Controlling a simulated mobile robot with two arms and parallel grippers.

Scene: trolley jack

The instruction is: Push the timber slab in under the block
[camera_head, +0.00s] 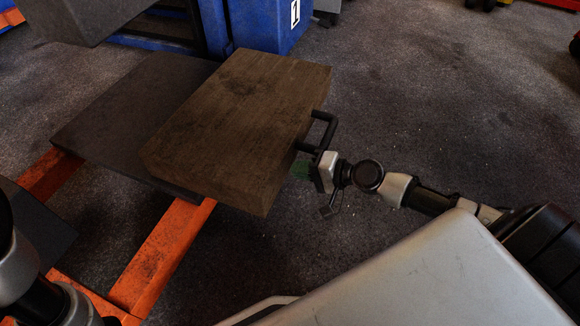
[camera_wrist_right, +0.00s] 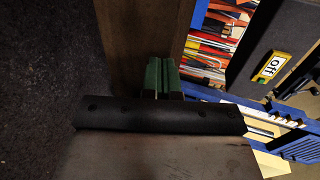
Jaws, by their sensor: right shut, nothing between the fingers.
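The timber slab (camera_head: 240,112), a thick brown board, lies on a dark flat plate (camera_head: 105,125) and overhangs its right edge. A black handle (camera_head: 327,130) sticks out of the slab's right side. The grey block (camera_head: 85,15) is at the top left, cut off by the picture edge, apart from the slab. My right gripper (camera_head: 301,169) is shut and empty, its green fingers at the slab's right side just below the handle. In the right wrist view the shut fingers (camera_wrist_right: 161,76) point at the slab (camera_wrist_right: 148,30); contact cannot be told. My left gripper is out of view.
Orange beams (camera_head: 160,258) run under the plate. Blue equipment (camera_head: 268,25) marked "1" stands behind the slab. The dark floor to the right of the slab (camera_head: 440,110) is clear. My left arm shows at the bottom left.

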